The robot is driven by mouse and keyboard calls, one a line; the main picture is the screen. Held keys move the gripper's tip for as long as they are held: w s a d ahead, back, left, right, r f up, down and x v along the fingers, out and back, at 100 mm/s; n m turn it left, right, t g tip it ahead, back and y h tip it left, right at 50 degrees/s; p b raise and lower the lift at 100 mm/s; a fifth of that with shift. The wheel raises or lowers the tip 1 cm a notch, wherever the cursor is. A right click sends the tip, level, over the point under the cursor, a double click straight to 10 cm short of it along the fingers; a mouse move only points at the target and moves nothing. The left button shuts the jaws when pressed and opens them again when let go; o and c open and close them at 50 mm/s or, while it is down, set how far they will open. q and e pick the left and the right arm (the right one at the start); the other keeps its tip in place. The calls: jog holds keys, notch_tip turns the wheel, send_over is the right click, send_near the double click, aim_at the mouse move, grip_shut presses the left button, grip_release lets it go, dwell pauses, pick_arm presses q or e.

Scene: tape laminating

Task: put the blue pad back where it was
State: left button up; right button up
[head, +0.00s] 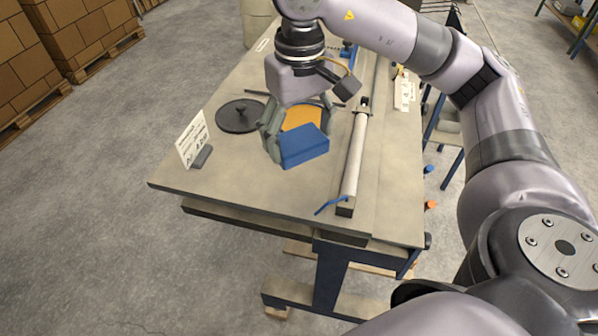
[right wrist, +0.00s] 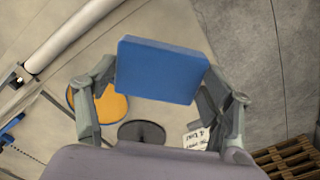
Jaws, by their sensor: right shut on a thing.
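The blue pad (head: 303,146) is a flat blue block. My right gripper (head: 286,143) is shut on it and holds it over the near part of the table, in front of an orange disc (head: 301,117). In the right wrist view the blue pad (right wrist: 160,70) sits between the two fingers of the right gripper (right wrist: 160,82), tilted toward the camera. The pad and gripper hide part of the orange disc. My left gripper is not in view.
A dark round plate (head: 241,116) lies left of the orange disc. A white sign (head: 192,139) stands at the left edge of the table (head: 215,195). A long pale roller bar (head: 355,155) runs along the right side. The near left tabletop is clear.

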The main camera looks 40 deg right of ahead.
aim_at(300, 156)
notch_tip(300, 156, down, 4)
jog(key=shift+f+p, duration=0.15)
jog(key=shift+p, duration=0.4)
jog(key=shift+s+f, duration=0.1)
jog(key=shift+f, duration=0.55)
notch_tip(300, 156, down, 3)
jog(key=shift+r+p, duration=0.2)
jog(key=shift+p, duration=0.4)
jog(key=shift+f, duration=0.7)
jog(key=o, duration=1)
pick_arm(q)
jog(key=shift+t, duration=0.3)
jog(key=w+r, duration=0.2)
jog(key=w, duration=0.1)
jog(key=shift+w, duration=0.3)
